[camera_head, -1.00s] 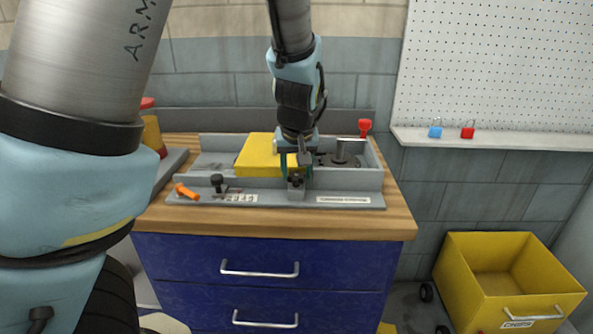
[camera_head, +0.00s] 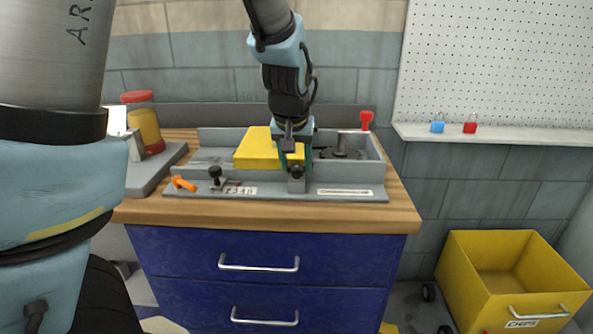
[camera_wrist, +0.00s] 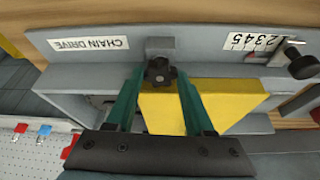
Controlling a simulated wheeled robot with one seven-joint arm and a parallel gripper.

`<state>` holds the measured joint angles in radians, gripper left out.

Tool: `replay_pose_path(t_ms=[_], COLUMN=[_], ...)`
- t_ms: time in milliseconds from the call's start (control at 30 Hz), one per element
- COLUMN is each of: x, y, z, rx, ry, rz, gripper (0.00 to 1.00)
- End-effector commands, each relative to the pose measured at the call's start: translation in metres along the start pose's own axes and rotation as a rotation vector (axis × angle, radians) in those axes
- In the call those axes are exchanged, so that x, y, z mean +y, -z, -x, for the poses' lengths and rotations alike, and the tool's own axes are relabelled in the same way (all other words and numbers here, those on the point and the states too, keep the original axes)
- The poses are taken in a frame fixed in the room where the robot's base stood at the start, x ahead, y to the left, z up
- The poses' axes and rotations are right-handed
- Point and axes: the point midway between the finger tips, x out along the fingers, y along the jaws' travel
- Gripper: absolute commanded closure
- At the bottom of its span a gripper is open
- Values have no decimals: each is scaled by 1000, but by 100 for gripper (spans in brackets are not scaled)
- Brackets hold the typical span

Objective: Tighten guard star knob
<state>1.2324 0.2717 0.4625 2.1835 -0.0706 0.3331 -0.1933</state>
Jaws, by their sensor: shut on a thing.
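The dark star knob (camera_head: 297,171) sits on a grey bracket at the front rail of the grey table fixture, beside the yellow guard (camera_head: 258,150). In the wrist view the lobed knob (camera_wrist: 160,73) lies between the tips of my two green fingers. My gripper (camera_head: 296,164) comes down from above and is shut on the knob, with one finger on each side. It also shows in the wrist view (camera_wrist: 158,76). The yellow guard (camera_wrist: 205,108) passes under and beside one finger. The exact contact of the fingertips with the knob is hard to see.
A black knob (camera_head: 215,173) stands by the number scale, with an orange lever (camera_head: 183,183) to its left. A red knob (camera_head: 366,119) stands at the back right. A jar (camera_head: 146,125) stands back left. A yellow chip bin (camera_head: 480,300) is on the floor at right.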

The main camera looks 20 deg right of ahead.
Motion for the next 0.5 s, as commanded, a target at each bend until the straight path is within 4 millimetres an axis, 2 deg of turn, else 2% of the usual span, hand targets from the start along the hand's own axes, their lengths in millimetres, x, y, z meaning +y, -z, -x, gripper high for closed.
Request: replay_pose_path(t_ms=[67,500], x=[-2,-4], y=[-1,0], z=[-6,-3], rx=[5,3], ry=[-23,-116], rz=[-44,-277], gripper=[100,100])
